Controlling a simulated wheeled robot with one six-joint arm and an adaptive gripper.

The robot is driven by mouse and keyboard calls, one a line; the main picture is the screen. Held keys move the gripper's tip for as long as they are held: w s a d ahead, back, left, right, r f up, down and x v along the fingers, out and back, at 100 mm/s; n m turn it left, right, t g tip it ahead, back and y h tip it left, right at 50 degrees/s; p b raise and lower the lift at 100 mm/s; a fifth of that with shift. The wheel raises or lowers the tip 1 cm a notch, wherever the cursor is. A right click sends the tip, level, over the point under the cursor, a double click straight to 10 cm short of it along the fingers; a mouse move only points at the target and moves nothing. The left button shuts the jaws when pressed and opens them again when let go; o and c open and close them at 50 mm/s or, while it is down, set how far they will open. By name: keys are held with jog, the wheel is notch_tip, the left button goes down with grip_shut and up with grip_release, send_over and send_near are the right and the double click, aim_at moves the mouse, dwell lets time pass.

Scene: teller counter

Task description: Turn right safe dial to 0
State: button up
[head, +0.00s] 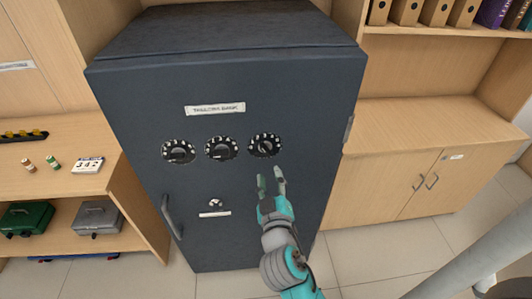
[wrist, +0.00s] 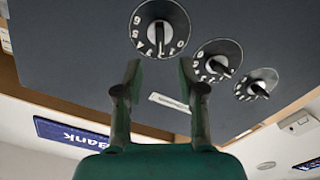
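The dark grey safe (head: 265,90) stands upright with three round black dials in a row on its front. The right dial (head: 265,145) has white marks around a central knob. In the wrist view, the right dial (wrist: 160,28) is the nearest and largest, with its knob upright in the picture; its numbers are too small to read surely. The middle dial (head: 222,148) and left dial (head: 179,151) sit beside it. My gripper (head: 270,178) is open and empty, just below the right dial in the head view. In the wrist view, my gripper's fingers (wrist: 160,68) are apart, not touching the dial.
A handle (head: 172,216) and small lock (head: 215,203) are on the safe front. A wooden cabinet (head: 400,170) stands right.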

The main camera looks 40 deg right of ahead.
aim_at(266, 153)
jog(key=x, duration=1)
jog(key=shift+s, duration=0.1)
grip_shut()
